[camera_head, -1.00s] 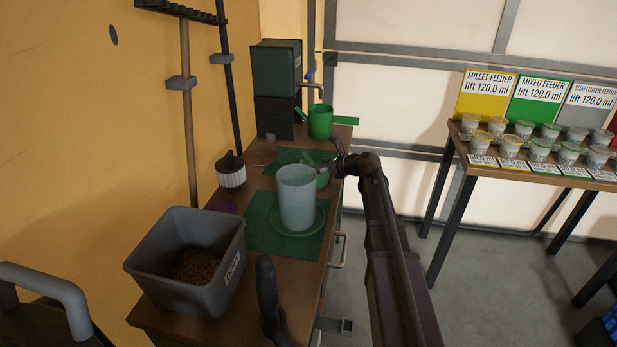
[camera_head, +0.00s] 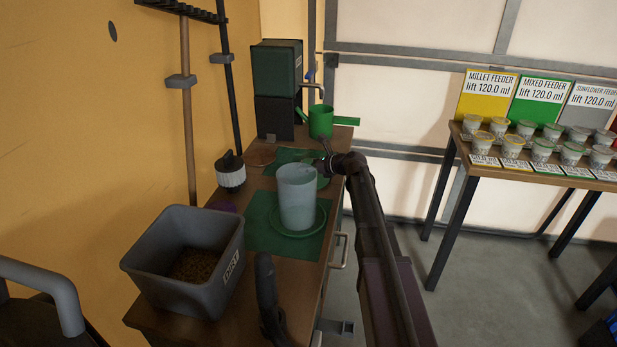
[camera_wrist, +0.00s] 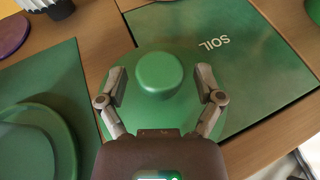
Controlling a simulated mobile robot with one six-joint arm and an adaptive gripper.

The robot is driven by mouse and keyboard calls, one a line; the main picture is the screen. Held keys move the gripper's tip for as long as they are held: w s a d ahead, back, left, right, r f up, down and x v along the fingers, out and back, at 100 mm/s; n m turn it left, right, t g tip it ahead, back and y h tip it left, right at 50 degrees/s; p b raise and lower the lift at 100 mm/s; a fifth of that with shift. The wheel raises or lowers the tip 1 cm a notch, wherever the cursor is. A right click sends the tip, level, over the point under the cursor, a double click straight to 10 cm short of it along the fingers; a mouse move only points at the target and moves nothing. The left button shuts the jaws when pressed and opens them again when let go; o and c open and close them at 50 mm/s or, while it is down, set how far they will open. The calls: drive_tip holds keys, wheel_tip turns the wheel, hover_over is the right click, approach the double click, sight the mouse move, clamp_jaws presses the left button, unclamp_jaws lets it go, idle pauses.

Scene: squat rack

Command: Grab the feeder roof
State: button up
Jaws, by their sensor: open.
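The feeder roof (camera_wrist: 152,112) is a green disc with a raised round knob (camera_wrist: 160,72). My gripper (camera_wrist: 160,85) is open, with one finger on each side of the knob and a gap on both sides. In the head view the roof (camera_head: 322,181) is mostly hidden behind a translucent cylinder (camera_head: 297,198). My gripper's fingertips are hard to make out there, near the cylinder's upper right.
The cylinder stands on a green plate on the nearer mat (camera_head: 262,237). A white ribbed, dark-topped item (camera_head: 231,172) stands by the wall. A green can (camera_head: 321,122) is at the back.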

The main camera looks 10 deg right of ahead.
drive_tip(key=shift+d, duration=0.1)
clamp_jaws()
drive_tip(key=shift+r, duration=0.2)
idle(0.3)
wheel_tip(320, 180, up, 10)
drive_tip(key=p, duration=1)
drive_tip(key=shift+f, duration=0.2)
